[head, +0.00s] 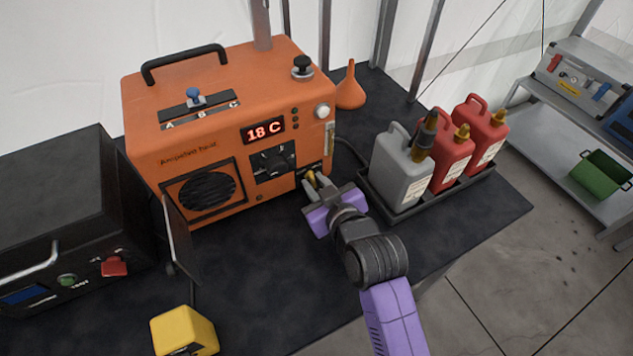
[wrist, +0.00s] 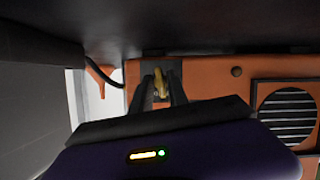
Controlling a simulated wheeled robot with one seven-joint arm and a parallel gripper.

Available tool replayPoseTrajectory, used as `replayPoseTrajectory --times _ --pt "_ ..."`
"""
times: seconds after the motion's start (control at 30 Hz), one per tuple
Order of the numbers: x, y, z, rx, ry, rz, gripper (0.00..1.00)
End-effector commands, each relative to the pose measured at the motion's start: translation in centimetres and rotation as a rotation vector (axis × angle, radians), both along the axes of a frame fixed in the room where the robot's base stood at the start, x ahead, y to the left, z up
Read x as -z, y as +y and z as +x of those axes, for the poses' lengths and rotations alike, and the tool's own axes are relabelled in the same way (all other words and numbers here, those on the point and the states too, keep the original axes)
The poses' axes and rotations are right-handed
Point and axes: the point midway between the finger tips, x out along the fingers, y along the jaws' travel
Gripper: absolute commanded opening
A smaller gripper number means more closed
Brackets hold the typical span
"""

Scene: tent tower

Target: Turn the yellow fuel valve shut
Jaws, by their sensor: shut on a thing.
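The yellow fuel valve (head: 312,178) is on the lower right of the front of the orange heater (head: 215,140). My gripper (head: 316,182) reaches it from the front, with its fingers shut on the valve's handle. In the wrist view the valve (wrist: 160,82) shows as a small yellow piece between the two dark fingers of my gripper (wrist: 161,88). The fingers hide part of the valve, so its exact turn is hard to tell.
A tray (head: 405,212) with a grey can (head: 400,165) and two red cans (head: 452,150) stands close to the right of my gripper. An orange funnel (head: 350,92) stands behind. A black box (head: 60,220) and a yellow object (head: 184,330) are at left.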

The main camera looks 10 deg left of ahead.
Motion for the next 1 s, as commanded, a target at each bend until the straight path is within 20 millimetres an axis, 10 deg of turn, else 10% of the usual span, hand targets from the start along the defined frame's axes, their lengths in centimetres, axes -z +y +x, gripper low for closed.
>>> replayPoseTrajectory --times 1.0 --pt "0.22 0.2 -0.17 0.0 -0.343 -0.509 0.0"
